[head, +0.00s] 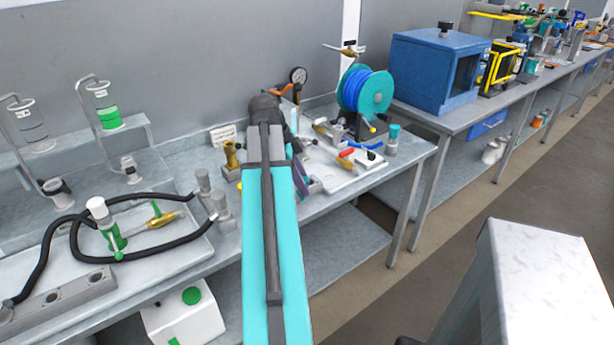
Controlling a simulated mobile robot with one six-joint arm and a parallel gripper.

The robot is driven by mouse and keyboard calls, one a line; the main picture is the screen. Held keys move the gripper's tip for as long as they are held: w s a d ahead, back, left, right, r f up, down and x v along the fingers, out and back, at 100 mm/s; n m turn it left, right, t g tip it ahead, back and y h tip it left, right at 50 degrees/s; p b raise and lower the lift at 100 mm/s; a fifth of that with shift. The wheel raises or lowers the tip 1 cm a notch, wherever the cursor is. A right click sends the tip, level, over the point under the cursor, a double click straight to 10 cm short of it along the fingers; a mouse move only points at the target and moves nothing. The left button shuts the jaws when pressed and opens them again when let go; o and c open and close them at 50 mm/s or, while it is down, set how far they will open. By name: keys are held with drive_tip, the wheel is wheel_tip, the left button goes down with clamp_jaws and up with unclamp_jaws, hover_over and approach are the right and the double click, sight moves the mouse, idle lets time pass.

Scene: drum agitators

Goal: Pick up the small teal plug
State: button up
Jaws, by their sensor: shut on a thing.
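My gripper (302,176) is low over the bench, just right of my teal arm link, and mostly hidden behind it. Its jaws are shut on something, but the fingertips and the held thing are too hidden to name. A small teal-topped piece (394,131) stands upright on a grey cylinder at the right end of the bench, apart from my gripper. I cannot tell whether this is the small teal plug. No other small teal plug shows clearly.
A light tray (368,178) with red- and blue-handled parts lies right of my gripper. A teal reel with blue hose (365,92) stands behind it. A brass fitting (231,155) and grey cylinders (221,206) stand left of my arm. A black hose (75,235) loops further left.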

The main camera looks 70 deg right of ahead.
drive_tip(key=shift+s+a+r+b, duration=0.1)
drive_tip(key=shift+s+a, duration=0.05)
drive_tip(key=shift+a, duration=0.65)
drive_tip(key=shift+s+a+r+b, duration=0.1)
drive_tip(key=shift+s+a, duration=0.05)
drive_tip(key=shift+a, duration=0.6)
drive_tip(key=shift+s+a+r+b, duration=0.1)
drive_tip(key=shift+s+a, duration=0.05)
drive_tip(key=shift+a, duration=0.65)
drive_tip(key=shift+r, duration=0.1)
wheel_tip(320, 180, up, 12)
drive_tip(key=p, duration=0.9)
drive_tip(key=w+a+n+h+p, duration=0.1)
drive_tip(key=w+a+n, duration=0.1)
drive_tip(key=w, duration=2.5)
drive_tip(key=w+a+n+t+h+p, duration=0.1)
drive_tip(key=w+a+n, duration=0.2)
drive_tip(key=w, duration=2.5)
drive_tip(key=shift+a, duration=0.95)
drive_tip(key=shift+r+p, duration=0.1)
drive_tip(key=shift+p, duration=0.25)
drive_tip(key=shift+w+n+p, duration=0.3)
drive_tip(key=shift+p, duration=0.75)
